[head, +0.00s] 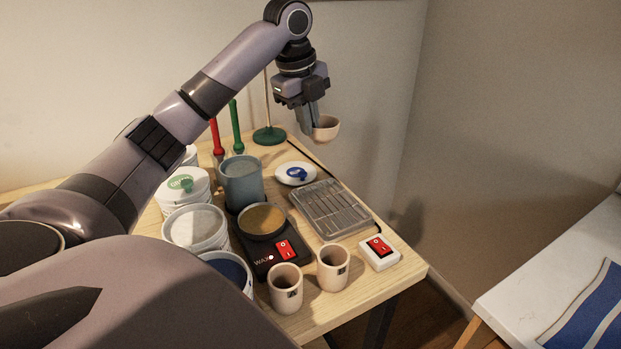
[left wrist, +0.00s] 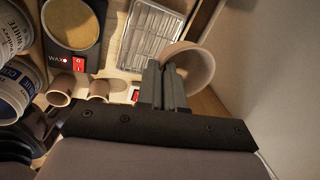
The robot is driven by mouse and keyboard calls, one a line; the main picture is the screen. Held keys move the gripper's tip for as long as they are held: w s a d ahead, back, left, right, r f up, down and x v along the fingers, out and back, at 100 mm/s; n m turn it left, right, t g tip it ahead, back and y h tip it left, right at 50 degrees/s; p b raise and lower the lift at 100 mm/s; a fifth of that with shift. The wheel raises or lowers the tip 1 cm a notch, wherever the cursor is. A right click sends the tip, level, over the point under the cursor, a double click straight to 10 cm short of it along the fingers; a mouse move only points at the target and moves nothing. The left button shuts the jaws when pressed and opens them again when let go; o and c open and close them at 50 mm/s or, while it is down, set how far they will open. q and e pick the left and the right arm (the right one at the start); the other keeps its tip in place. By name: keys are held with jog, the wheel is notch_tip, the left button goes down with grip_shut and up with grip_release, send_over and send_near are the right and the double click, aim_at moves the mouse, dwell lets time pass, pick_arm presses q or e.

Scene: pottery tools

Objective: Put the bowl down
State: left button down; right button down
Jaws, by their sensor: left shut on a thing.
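A small beige bowl (head: 326,128) hangs in the air near the back right of the wooden table, held at its rim. My left gripper (head: 312,118) points down and is shut on the bowl's wall. In the left wrist view the bowl (left wrist: 196,66) shows at the tips of the dark fingers (left wrist: 165,70), its opening partly facing the camera. The wooden table (head: 335,302) lies below. My right gripper is not in view.
Near the bowl stand a green-based stand (head: 269,136), a white lid (head: 295,173) with a blue mark and a ribbed tray (head: 330,209). A wax heater (head: 266,255), two beige cups (head: 333,267), a switch box (head: 379,252) and several tubs (head: 196,228) crowd the table.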

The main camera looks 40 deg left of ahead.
pick_arm(q)
jog(key=s+x, duration=0.1)
jog(key=x, duration=0.3)
jog(key=s+x, duration=0.1)
jog(key=x, duration=0.3)
jog(key=s+x, duration=0.1)
jog(key=x, duration=0.4)
jog(key=shift+a+f, duration=0.1)
jog(key=shift+f, duration=0.25)
jog(key=shift+f, duration=0.1)
jog(key=c, duration=1.6)
grip_release()
jog(key=shift+c, duration=0.2)
jog(key=o, duration=0.4)
jog(key=shift+c, duration=0.2)
jog(key=v, duration=1.2)
